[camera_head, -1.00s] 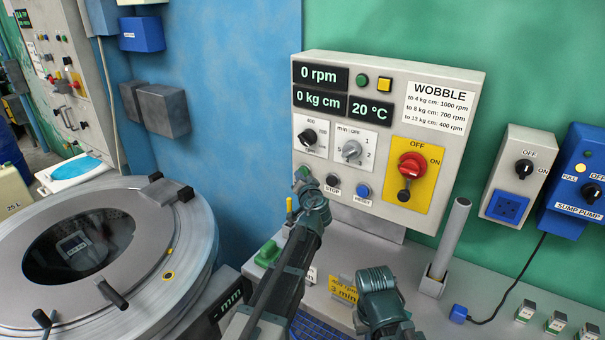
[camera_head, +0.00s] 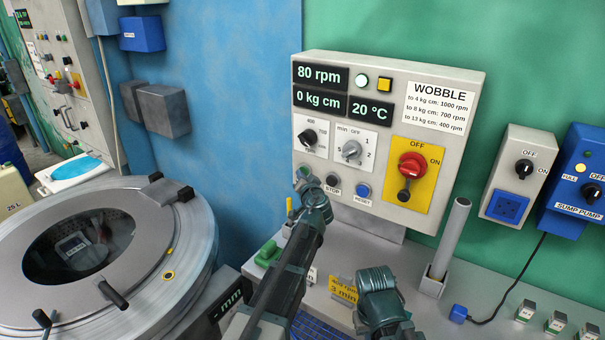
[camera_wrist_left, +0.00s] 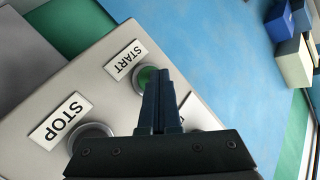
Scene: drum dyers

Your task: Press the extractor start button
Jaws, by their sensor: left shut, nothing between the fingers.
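The extractor control panel (camera_head: 375,215) is on the wall, its display reading 80 rpm (camera_head: 319,75). The round lamp (camera_head: 362,82) beside it glows pale. In the left wrist view the green start button (camera_wrist_left: 147,76) sits below the START label (camera_wrist_left: 125,59), partly behind my fingers. My left gripper (camera_head: 303,175) is shut and empty; its tips are at the button (camera_wrist_left: 158,75) and look to be touching it.
The STOP button (camera_head: 333,180) and the blue RESET button (camera_head: 363,190) are right of my left fingertips. A red OFF/ON switch (camera_head: 412,165) is farther right. The round extractor drum (camera_head: 190,240) is at left. A grey post (camera_head: 450,240) stands on the bench at right.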

